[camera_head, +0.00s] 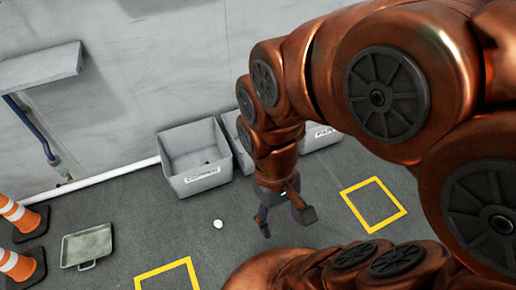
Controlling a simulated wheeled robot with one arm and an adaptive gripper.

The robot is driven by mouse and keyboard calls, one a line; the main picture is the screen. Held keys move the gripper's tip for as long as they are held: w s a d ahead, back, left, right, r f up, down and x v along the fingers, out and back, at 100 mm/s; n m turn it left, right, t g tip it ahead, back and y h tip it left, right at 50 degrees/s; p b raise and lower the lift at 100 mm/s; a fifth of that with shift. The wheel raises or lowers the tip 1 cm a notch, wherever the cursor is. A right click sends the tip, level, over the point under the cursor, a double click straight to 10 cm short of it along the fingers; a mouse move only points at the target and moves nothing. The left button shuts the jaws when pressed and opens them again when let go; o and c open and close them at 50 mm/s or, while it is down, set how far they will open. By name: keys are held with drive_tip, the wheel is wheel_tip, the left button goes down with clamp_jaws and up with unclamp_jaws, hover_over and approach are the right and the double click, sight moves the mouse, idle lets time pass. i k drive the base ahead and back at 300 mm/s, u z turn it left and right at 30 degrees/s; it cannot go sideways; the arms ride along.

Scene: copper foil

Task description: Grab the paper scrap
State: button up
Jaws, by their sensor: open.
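A small white rounded thing, which looks like the paper scrap (218,224), lies on the dark floor in the head view, in front of the grey bins. My gripper (286,221) hangs at the end of my copper arm to the right of the scrap in the picture. Its fingers are spread apart and nothing shows between them. The gripper is apart from the scrap. I cannot tell its exact height above the floor.
A labelled grey bin (195,158) stands by the wall, with more bins beside it, partly hidden by my arm. A grey tray (87,247) and orange cones (18,215) are at left. Yellow squares (373,205) mark the floor. Floor around the scrap is clear.

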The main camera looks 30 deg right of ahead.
sight(218, 224)
drive_tip(key=u, duration=0.05)
drive_tip(key=k, duration=0.5)
drive_tip(key=u, duration=1.9)
drive_tip(key=i, duration=1.15)
drive_tip(key=z, duration=1.95)
